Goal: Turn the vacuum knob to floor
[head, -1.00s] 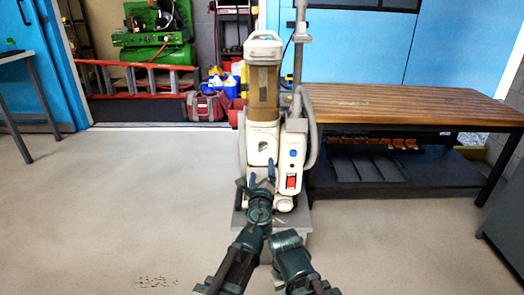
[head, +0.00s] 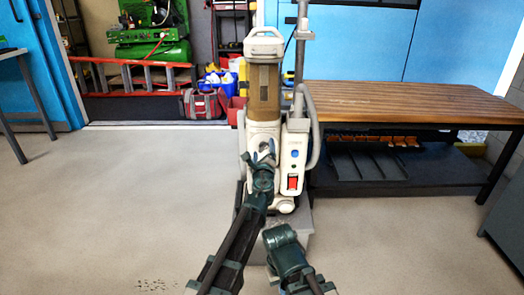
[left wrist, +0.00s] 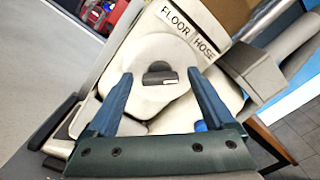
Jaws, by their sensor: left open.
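The vacuum (head: 264,95) stands upright in the middle of the head view, cream with a brownish clear canister. Its knob (left wrist: 160,76) shows in the left wrist view as a dark grip bar on a round cream dial (left wrist: 150,55). The FLOOR label (left wrist: 175,20) and HOSE label (left wrist: 204,49) are printed on the panel beside the dial. The bar lies nearly level in that view. My left gripper (head: 263,152) is open in front of the dial; its blue fingers (left wrist: 160,88) are on either side of the bar, apart from it.
A red switch (head: 293,183) and a grey hose (head: 313,130) are on the vacuum's right side. A wooden-topped bench (head: 400,103) stands close on the right. The floor (head: 120,200) to the left is clear.

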